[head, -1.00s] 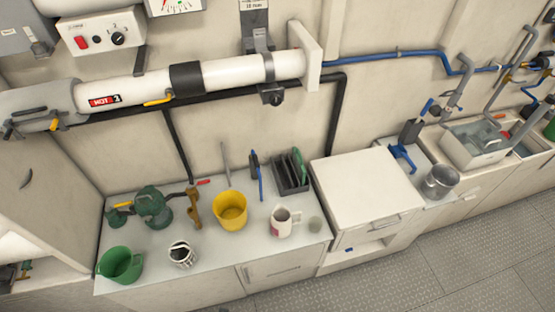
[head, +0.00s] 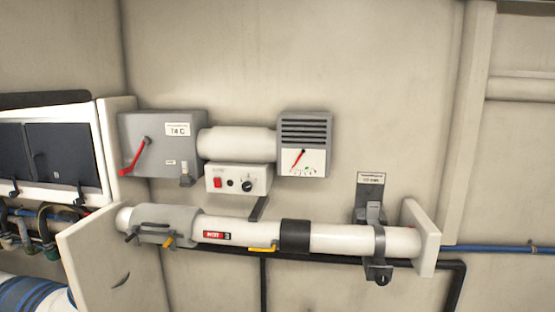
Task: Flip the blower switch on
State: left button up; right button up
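A white control box (head: 238,180) is on the wall in the head view, with a red rocker switch (head: 217,183) on its left, a small dark round part in the middle and a black knob (head: 247,186) on its right. The red switch is too small to tell which way it is set. A white cylinder (head: 238,144) sits just above the box, between a grey box and a grey vented gauge unit (head: 304,145) with a red needle. Neither of my grippers is in view.
A grey box (head: 160,143) with a red lever (head: 135,158) is left of the control box. A white pipe (head: 345,239) with a red "HOT" label and yellow lever runs below. A white panel (head: 100,255) juts out at lower left. Nothing blocks the control box.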

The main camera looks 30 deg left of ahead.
aim_at(217, 182)
jog(key=u, duration=1.3)
